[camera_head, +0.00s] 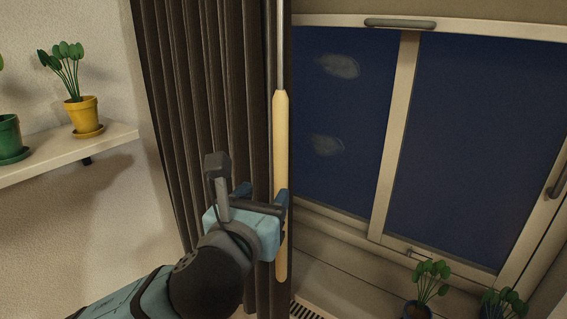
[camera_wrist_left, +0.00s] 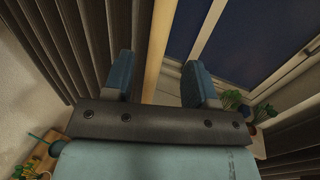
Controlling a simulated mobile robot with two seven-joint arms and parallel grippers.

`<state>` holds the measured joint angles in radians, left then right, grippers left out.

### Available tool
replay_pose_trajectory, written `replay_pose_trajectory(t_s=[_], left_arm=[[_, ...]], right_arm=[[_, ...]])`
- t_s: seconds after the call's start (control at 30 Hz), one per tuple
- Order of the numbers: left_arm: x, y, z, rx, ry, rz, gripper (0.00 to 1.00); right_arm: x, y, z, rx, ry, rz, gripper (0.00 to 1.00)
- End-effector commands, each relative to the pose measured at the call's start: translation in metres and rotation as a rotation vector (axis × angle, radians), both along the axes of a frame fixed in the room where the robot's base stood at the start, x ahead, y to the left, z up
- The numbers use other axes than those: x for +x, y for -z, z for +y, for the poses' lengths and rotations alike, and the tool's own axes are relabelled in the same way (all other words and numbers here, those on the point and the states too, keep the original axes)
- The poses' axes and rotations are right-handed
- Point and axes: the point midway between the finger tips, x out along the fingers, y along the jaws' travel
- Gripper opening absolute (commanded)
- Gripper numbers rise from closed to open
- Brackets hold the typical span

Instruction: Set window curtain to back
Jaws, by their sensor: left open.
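The dark brown pleated window curtain (camera_head: 205,90) hangs gathered at the left side of the window, and its folds show in the left wrist view (camera_wrist_left: 95,35). A pale wooden curtain wand (camera_head: 281,140) on a grey rod hangs upright along the curtain's right edge. In the left wrist view the wand (camera_wrist_left: 158,50) runs between the two spread fingers, with a gap on each side. My right gripper is not in view.
A wall shelf (camera_head: 60,155) at left holds a yellow pot (camera_head: 82,115) and a green pot (camera_head: 9,138) with plants. More potted plants (camera_head: 430,285) stand at lower right. A dark vent (camera_head: 303,311) lies below the window.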

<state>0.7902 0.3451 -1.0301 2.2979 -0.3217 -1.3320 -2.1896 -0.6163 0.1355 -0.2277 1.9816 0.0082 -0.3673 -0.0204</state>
Motion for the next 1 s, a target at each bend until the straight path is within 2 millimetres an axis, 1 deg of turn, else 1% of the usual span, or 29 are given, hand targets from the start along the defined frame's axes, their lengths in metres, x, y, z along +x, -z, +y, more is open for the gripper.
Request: replay_pose_trajectory(t_s=[0.03, 0.1, 0.3, 0.4, 0.5, 0.7, 0.93, 0.97, 1.0], left_arm=[[0.011, -0.002, -0.004, 0.001, -0.002, 0.002, 0.52], [0.026, -0.002, -0.008, 0.0, -0.003, 0.002, 0.52], [0.065, -0.002, -0.021, -0.001, -0.002, 0.003, 0.52], [0.081, -0.001, -0.026, -0.001, -0.002, 0.003, 0.52], [0.092, -0.001, -0.03, -0.003, -0.001, 0.002, 0.52], [0.101, 0.0, -0.033, -0.003, 0.0, 0.001, 0.52], [0.102, 0.0, -0.033, -0.003, 0.0, 0.001, 0.52], [0.102, 0.0, -0.033, -0.003, 0.0, 0.001, 0.47], [0.102, 0.0, -0.033, -0.003, 0.0, 0.001, 0.38]], right_arm=[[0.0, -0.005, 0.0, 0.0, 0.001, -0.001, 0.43], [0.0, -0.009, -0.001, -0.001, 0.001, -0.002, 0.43], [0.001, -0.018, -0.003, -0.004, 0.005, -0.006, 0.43], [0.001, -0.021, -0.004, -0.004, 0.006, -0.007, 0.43], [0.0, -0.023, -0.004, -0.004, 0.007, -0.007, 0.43], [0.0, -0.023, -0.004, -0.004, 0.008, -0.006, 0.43], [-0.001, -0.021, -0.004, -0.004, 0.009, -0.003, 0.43], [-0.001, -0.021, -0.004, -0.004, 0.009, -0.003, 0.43], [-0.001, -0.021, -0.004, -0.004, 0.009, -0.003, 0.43]])
